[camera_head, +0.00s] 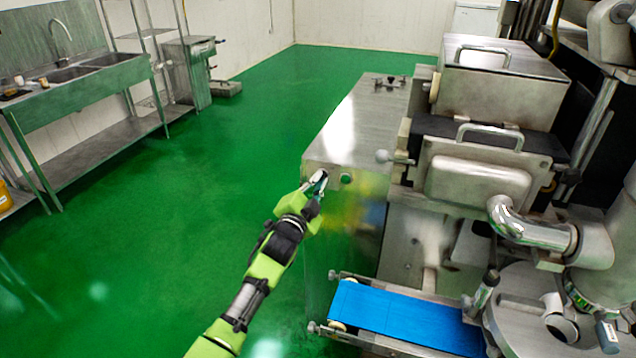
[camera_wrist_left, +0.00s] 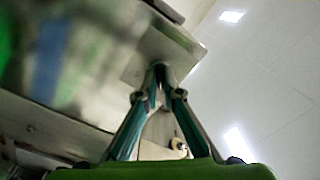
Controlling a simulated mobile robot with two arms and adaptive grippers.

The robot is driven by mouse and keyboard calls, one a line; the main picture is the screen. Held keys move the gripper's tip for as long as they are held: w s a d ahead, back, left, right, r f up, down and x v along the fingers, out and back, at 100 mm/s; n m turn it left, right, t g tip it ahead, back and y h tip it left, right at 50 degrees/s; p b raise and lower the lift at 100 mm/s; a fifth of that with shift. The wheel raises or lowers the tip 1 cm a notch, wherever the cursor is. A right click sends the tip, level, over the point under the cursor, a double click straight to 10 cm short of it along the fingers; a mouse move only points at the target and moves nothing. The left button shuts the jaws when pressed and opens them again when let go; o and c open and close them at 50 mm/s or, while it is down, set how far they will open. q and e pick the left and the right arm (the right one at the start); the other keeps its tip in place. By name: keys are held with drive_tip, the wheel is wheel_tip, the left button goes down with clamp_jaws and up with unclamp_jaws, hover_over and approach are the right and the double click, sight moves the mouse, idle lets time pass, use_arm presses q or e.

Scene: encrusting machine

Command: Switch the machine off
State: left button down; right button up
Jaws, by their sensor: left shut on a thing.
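The steel encrusting machine (camera_head: 348,128) stands at the centre and right of the head view. A round green button (camera_head: 346,178) sits on the front face of its box, near the top edge. My left gripper (camera_head: 319,182) is at this face, just left of the green button, close to the upper left corner. In the left wrist view its fingertips (camera_wrist_left: 161,68) meet at the edge of the steel box (camera_wrist_left: 165,45). The gripper is shut on a small part of the machine, which the fingers hide. My right gripper is not in view.
A blue conveyor belt (camera_head: 400,315) sticks out low in front of the machine. Steel pipework (camera_head: 535,228) is at the right. A sink bench (camera_head: 75,88) stands along the left wall. The green floor (camera_head: 190,200) between is clear.

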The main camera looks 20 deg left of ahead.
use_arm(q)
drive_tip(key=shift+n, duration=0.3)
drive_tip(key=c, duration=2.2)
unclamp_jaws()
drive_tip(key=s, duration=1.2)
drive_tip(key=shift+a, duration=0.2)
